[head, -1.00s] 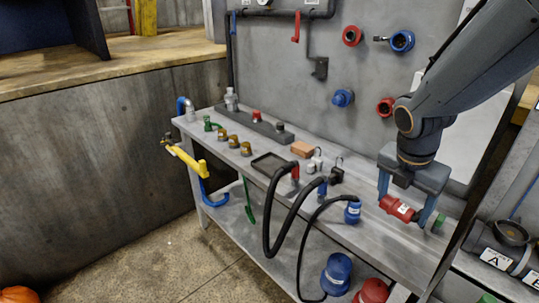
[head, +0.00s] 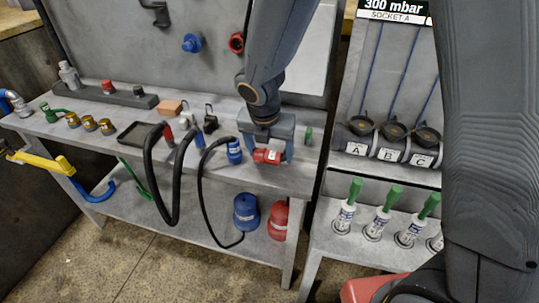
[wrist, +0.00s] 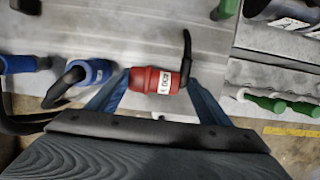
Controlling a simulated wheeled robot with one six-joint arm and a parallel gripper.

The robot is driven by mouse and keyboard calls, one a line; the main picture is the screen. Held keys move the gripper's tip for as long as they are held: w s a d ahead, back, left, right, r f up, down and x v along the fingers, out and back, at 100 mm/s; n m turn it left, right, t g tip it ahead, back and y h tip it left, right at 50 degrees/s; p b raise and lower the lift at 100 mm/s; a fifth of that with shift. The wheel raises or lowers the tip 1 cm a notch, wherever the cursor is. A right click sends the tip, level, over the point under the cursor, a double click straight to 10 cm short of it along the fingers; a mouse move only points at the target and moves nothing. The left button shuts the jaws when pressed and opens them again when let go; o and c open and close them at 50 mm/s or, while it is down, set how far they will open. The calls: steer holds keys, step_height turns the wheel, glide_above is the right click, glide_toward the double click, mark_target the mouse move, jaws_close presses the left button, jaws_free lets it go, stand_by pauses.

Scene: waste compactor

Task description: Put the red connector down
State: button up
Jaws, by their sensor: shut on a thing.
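The red connector (head: 267,156) is a short red cylinder with a white label, lying on its side between my gripper's fingers. My gripper (head: 268,158) is shut on it at the right end of the grey bench (head: 215,178). In the wrist view the red connector (wrist: 155,81) sits between the two blue-grey fingertips (wrist: 157,85), with its label and a black part at its right end showing. I cannot tell whether it touches the bench top.
A blue connector (head: 235,150) with a black cable stands close left of my gripper. A small green thing (head: 308,136) stands to the right. A black tray (head: 139,133) lies further left. A second bench holds green-capped bottles (head: 383,212).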

steer(key=shift+f, duration=0.7)
steer(key=shift+f, duration=0.15)
steer(key=o, duration=1.2)
